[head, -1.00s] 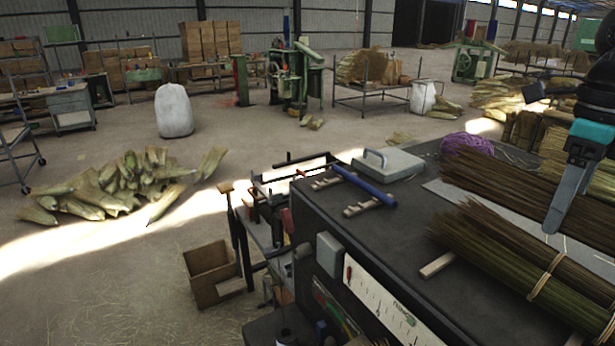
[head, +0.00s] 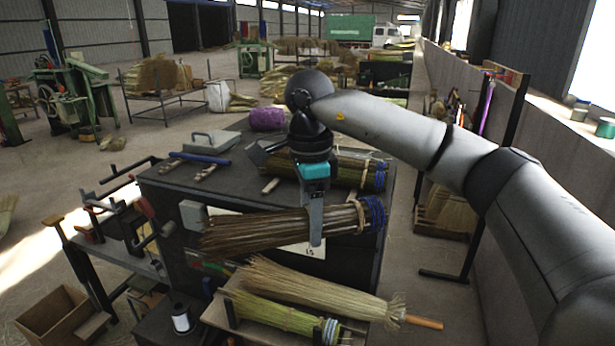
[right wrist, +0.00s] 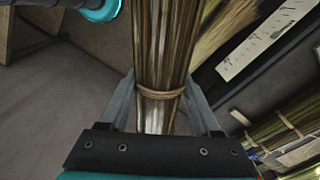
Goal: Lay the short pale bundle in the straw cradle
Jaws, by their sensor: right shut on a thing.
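My right gripper (head: 314,228) is shut around a brown straw bundle (head: 265,230), held roughly level in front of the dark bench. The bundle has blue winding at its right end. In the right wrist view, the held bundle (right wrist: 160,60) runs between the fingers, with a tan tie near them. Wooden supports (head: 205,172) lie on the bench; I cannot tell which support is the straw cradle. My left gripper is not in view.
More tied bundles (head: 350,173) lie on the bench (head: 240,187) behind my right gripper. A blue tube (head: 202,158), a grey box (head: 210,140) and purple twine (head: 267,119) are there too. A spool (head: 181,320) and a carton (head: 55,315) stand at lower left.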

